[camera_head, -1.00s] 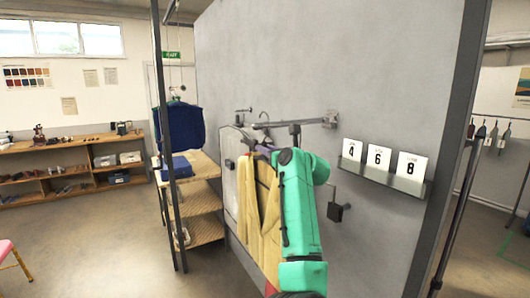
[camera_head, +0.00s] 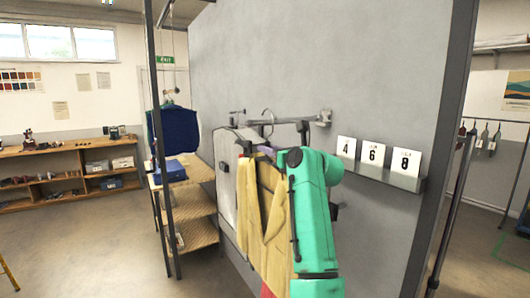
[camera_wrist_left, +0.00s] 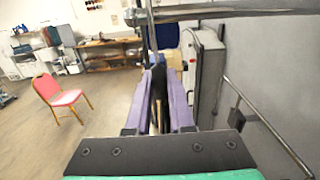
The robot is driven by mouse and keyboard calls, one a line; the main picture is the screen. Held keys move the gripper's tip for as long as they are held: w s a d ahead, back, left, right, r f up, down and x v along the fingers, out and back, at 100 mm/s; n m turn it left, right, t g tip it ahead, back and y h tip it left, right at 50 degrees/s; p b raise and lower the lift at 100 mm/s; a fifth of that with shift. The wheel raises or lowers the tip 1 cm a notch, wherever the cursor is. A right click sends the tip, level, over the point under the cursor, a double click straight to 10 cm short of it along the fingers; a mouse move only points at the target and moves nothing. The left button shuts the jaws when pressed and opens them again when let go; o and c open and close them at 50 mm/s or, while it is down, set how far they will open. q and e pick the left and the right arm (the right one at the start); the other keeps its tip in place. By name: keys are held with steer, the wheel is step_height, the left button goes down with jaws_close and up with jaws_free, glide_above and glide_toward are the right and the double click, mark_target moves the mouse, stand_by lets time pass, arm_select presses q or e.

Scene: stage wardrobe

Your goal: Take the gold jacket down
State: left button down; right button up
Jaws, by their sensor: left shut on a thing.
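The gold jacket (camera_head: 250,205) hangs upright beside the grey wall in the head view, partly hidden by my green left arm. A hanger hook (camera_head: 267,115) shows above it at the wall rail (camera_head: 292,121); I cannot tell whether it still rests on the rail. My left gripper (camera_head: 265,151), with purple fingers, is at the top of the jacket, below the rail. In the left wrist view its fingers (camera_wrist_left: 160,105) are closed around a dark piece (camera_wrist_left: 158,85), apparently the hanger. My right gripper is out of view.
A grey garment case (camera_head: 226,170) is on the wall behind the jacket. A number-card ledge (camera_head: 393,178) is to the right. A wooden shelf unit (camera_head: 195,203) and hanging blue garment (camera_head: 174,131) are left. A red chair (camera_wrist_left: 62,97) stands on open floor in the wrist view.

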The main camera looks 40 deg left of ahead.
arm_select(q)
steer(key=shift+b+v, duration=0.8)
steer(key=shift+v, duration=0.9)
steer(key=shift+s+d, duration=0.1)
steer(key=shift+d, duration=0.1)
steer(key=shift+s+d+f+b, duration=0.1)
steer(key=shift+d+b, duration=0.35)
steer(key=shift+b, duration=0.05)
steer(key=b+v, duration=0.3)
steer(key=v, duration=0.2)
steer(key=shift+f, duration=0.1)
steer(key=b+v, duration=0.2)
steer(key=v, duration=0.5)
steer(key=shift+d, duration=0.2)
steer(key=p+v, duration=0.2)
steer(key=v, duration=1.2)
steer(key=shift+d, duration=0.4)
